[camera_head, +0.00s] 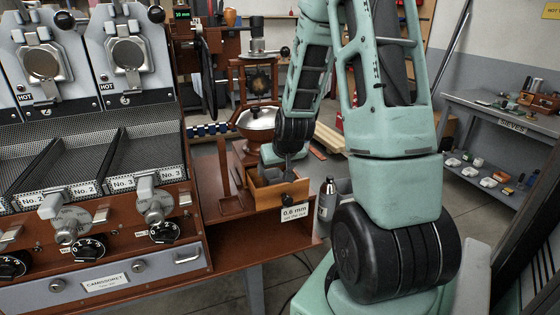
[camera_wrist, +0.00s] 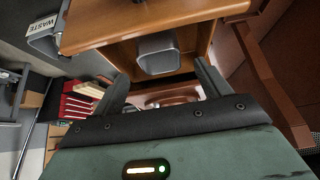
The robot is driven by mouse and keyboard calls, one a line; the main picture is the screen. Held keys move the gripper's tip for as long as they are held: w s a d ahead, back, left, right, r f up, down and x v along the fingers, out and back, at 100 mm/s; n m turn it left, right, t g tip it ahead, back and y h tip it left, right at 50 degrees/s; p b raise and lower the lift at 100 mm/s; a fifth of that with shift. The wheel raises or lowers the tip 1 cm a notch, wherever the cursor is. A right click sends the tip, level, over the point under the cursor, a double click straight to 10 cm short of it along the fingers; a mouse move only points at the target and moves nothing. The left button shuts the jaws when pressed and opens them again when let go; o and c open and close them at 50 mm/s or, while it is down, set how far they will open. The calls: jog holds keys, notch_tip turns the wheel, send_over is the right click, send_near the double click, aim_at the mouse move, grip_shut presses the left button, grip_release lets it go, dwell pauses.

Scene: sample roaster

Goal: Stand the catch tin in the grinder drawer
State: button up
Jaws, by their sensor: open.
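The catch tin (camera_wrist: 158,54) is a grey, square, open-looking tin. In the wrist view it is inside the open wooden grinder drawer (camera_wrist: 202,38), close behind the drawer's front board, and looks upright. The drawer (camera_head: 282,197) also shows in the head view, pulled out below the grinder, with a dark knob and a "0.6 mm" label. My gripper (camera_wrist: 160,72) is open, its two fingers apart on either side of the tin's line, with no visible contact. In the head view my gripper (camera_head: 286,176) points down over the drawer, and the tin is hard to make out there.
The grinder (camera_head: 257,118) with its metal bowl stands behind the drawer. The roaster (camera_head: 90,170) fills the left. A grey bin labelled WASTE (camera_wrist: 45,28) is beside the drawer. A dark bottle (camera_head: 327,198) stands right of the drawer. A sieve bench (camera_head: 500,115) is far right.

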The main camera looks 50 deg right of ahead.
jog(key=v, duration=0.5)
jog(key=a+r+n+g+y, duration=0.15)
jog(key=a+n+y, duration=0.35)
jog(key=a, duration=2)
jog(key=s+a+r+n+g+h, duration=0.1)
jog(key=s+a+n+g, duration=0.3)
jog(key=s+a+n, duration=0.4)
jog(key=s+a+r, duration=0.1)
jog(key=s+a, duration=0.6)
jog(key=s, duration=0.2)
jog(key=shift+a+n, duration=0.35)
jog(key=shift+n, duration=0.05)
jog(key=shift+s+r, duration=0.1)
jog(key=shift+r, duration=0.05)
